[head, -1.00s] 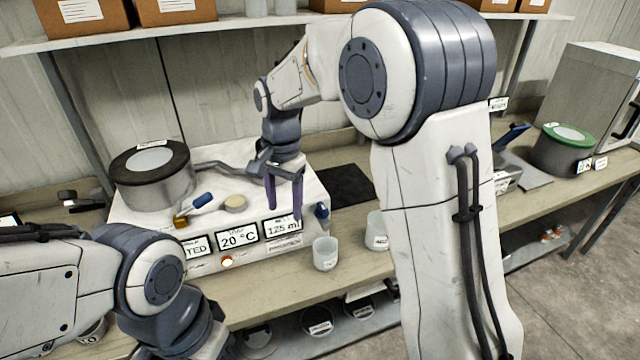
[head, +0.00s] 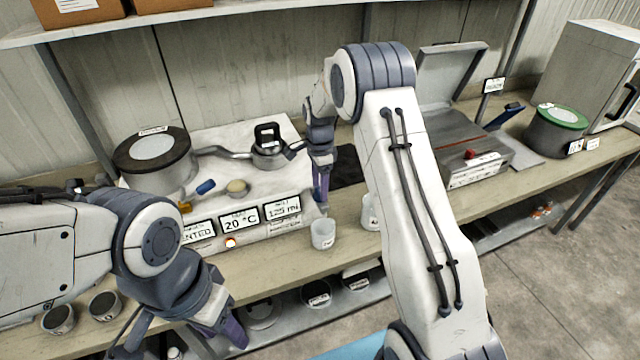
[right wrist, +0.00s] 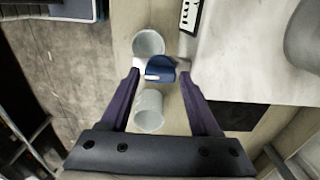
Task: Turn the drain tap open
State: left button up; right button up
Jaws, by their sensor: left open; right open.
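The drain tap has a blue handle (right wrist: 161,68) with a small white mark. In the right wrist view it lies between my open right fingertips (right wrist: 162,74), at the machine's edge. I cannot tell whether the fingers touch it. In the head view my right gripper (head: 321,190) points down at the right end of the white machine (head: 285,183) and mostly hides the tap. My left gripper (head: 234,333) is open and empty, low in front of the bench edge.
One white cup (head: 322,235) stands below the tap, and another cup (head: 370,212) stands to its right. A second blue-handled valve (head: 205,187) sits on the machine beside the large pot (head: 155,165). A dark mat (head: 347,168) lies behind my right gripper.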

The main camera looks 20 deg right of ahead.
jog(key=shift+f, duration=0.45)
grip_shut()
jog(key=shift+n, duration=0.3)
jog(key=n, duration=0.3)
jog(key=shift+n+b, duration=0.3)
jog(key=shift+b, duration=0.1)
jog(key=n, duration=0.4)
jog(key=shift+n+b, duration=0.3)
jog(key=n, duration=0.9)
jog(key=shift+r+b, duration=0.1)
jog(key=shift+b, duration=0.2)
jog(key=shift+w, duration=0.1)
